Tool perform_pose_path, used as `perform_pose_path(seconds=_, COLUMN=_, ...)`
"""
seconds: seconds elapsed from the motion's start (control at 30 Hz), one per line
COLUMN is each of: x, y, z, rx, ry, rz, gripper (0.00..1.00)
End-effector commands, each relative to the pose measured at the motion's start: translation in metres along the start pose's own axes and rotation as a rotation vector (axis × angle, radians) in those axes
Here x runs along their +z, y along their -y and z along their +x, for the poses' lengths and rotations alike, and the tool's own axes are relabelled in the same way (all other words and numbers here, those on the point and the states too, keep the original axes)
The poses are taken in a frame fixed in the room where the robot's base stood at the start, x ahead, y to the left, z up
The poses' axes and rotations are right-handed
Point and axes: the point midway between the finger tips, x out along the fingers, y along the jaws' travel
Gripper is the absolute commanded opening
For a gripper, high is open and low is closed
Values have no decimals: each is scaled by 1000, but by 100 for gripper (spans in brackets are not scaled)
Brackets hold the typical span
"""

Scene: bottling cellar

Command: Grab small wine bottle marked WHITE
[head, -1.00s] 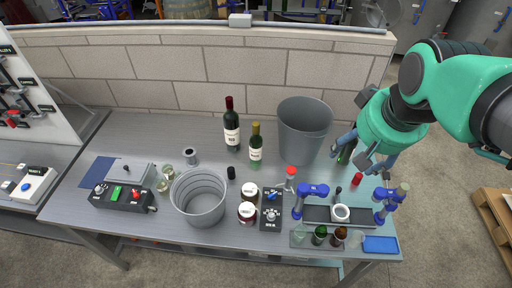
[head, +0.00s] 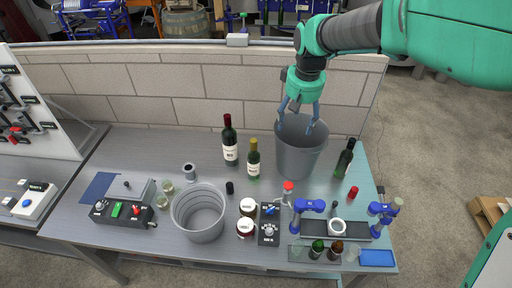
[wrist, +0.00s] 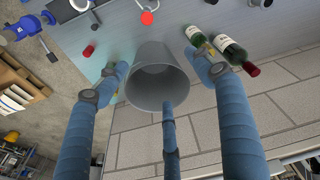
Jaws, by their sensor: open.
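A small green bottle with a yellow top (head: 254,160) stands upright on the bench, left of the tall grey bucket; its label is too small to read for certain. In the wrist view the small bottle (wrist: 194,33) is partly hidden by the right finger. A larger dark bottle with a red top (head: 230,142) stands just behind and left of it. Another dark bottle (head: 345,160) stands right of the bucket. My gripper (head: 299,112) is open and empty, pointing down over the bucket, right of and higher than the small bottle.
The tall grey bucket (head: 299,152) is under my fingers, also seen in the wrist view (wrist: 150,92). A block wall (head: 150,85) runs behind the bench.

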Motion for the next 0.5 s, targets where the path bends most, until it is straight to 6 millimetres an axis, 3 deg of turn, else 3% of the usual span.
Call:
perform_pose_path(seconds=0.2, x=-47, y=16, z=43, rx=-16, ry=47, rz=-64, gripper=68)
perform_pose_path(seconds=0.5, x=-98, y=44, z=112, rx=-37, ry=108, rz=-152, gripper=68)
